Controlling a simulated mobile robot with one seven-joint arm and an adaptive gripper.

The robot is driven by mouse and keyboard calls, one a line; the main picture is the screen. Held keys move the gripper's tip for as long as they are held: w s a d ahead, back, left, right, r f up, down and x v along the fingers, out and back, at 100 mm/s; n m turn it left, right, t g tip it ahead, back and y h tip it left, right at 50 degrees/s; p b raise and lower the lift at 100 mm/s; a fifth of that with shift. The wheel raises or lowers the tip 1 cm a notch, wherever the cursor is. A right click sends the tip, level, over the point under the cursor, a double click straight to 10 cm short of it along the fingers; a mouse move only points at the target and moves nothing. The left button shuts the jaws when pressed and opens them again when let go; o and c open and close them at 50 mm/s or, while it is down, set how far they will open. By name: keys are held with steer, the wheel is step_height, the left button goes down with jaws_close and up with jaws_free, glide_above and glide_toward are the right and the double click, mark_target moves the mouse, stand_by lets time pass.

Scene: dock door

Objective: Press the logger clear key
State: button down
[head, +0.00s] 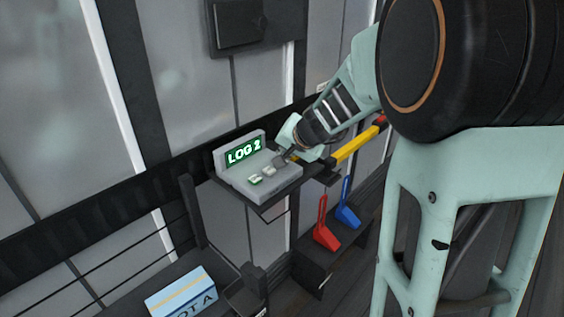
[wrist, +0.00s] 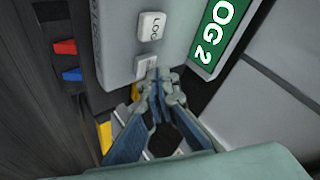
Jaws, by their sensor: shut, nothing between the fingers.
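The logger (head: 232,176) is a grey box on a small shelf, its green display (head: 244,152) reading "LOG 2". Pale keys lie on its top. In the wrist view, one key is marked "LOG" (wrist: 151,26). A second pale key (wrist: 138,65) lies nearer my gripper, partly covered by the fingertips, its marking unreadable. My gripper (wrist: 154,75) is shut and empty, its tips at that second key. I cannot tell whether they touch it. In the head view my gripper (head: 282,159) comes in from the right, low over the logger's right end.
A yellow bar (head: 355,146) runs beside my wrist. A blue and cream box (head: 182,294) sits lower left. A dark wall unit (head: 240,22) is above.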

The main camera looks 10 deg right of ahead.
steer(key=shift+f+b, duration=0.55)
steer(key=shift+b, duration=0.1)
stand_by(0.4)
steer(key=shift+r, duration=0.1)
steer(key=shift+r+p, duration=0.8)
steer(key=shift+r, duration=0.05)
step_height(320, 180, up, 5)
steer(key=p, duration=0.4)
steer(key=shift+r, duration=0.1)
stand_by(0.6)
